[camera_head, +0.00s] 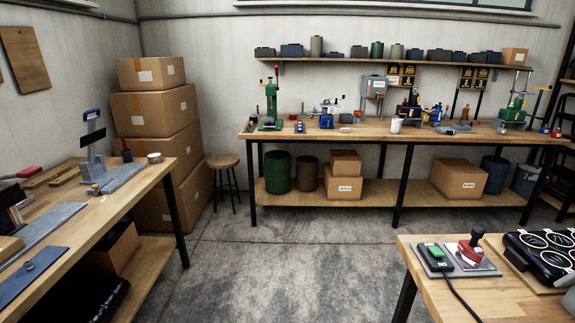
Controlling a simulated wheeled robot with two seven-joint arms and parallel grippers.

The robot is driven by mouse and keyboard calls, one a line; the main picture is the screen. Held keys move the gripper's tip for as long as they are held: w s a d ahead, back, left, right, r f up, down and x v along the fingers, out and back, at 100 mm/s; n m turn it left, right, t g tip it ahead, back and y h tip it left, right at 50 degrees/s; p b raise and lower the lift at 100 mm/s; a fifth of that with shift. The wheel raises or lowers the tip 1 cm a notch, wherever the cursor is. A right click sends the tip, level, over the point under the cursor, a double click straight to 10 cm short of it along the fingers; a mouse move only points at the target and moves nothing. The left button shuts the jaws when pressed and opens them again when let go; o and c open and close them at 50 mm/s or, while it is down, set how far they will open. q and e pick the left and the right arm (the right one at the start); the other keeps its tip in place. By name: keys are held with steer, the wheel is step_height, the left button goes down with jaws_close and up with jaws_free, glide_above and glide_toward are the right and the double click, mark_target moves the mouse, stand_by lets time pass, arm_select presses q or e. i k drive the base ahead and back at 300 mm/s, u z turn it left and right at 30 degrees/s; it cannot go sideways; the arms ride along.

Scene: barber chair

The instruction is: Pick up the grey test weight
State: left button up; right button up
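I cannot pick out the grey test weight for certain. A small low grey cylinder (154,157) stands near the far right corner of the left workbench (128,190). A paler upright cylinder (396,125) stands on the back workbench (290,135), and a dark ring-like piece (28,266) lies on a blue-grey mat on the left bench. These are too small to identify surely. Neither of my grippers shows in the head view.
Stacked cardboard boxes (165,110) and a wooden stool (223,162) stand in the back left corner. A third workbench (425,290) at front right holds a green-topped device (434,256) and a red-handled tool (471,249). The concrete floor (290,260) between the benches is clear.

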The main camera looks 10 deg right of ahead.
mark_target(501, 131)
steer(key=i, duration=1.95)
steer(key=z, duration=1)
steer(key=i, duration=2.6)
steer(key=z, duration=2.45)
steer(key=i, duration=3.6)
